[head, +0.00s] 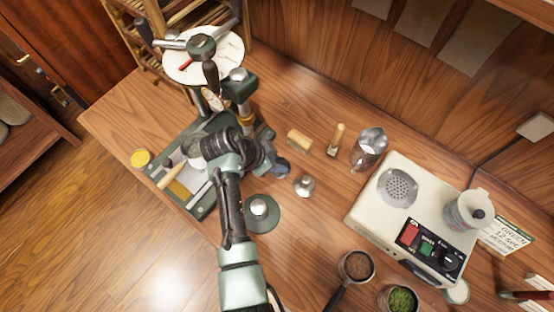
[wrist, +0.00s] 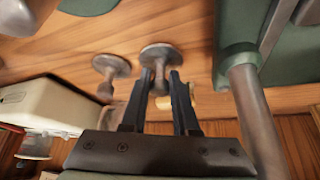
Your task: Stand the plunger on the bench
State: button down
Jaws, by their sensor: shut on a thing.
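My gripper (wrist: 160,76) is shut on the plunger (wrist: 158,54), a grey metal piece with a round disc and a narrower stem. The stem is between the fingertips. The wrist picture is upside down, so the disc faces down towards the bench (wrist: 100,22). I cannot tell whether the disc touches the wood or hangs just above it. In the head view my gripper (head: 270,160) is low over the bench (head: 325,218), right of the press, and my wrist hides most of the plunger.
A similar metal piece (head: 304,185) stands close to the right of the plunger. A wooden block (head: 298,140), brush (head: 337,140) and metal jug (head: 369,146) are behind. A green round-based piece (head: 262,214) stands in front. The press (head: 243,92) is left, the cream machine (head: 365,207) right.

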jog(key=shift+f, duration=0.2)
jog(key=c, duration=0.7)
grip_release()
jog(key=shift+o, duration=0.2)
jog(key=shift+r, duration=0.1)
jog(key=v, duration=1.2)
jog(key=shift+s, duration=0.1)
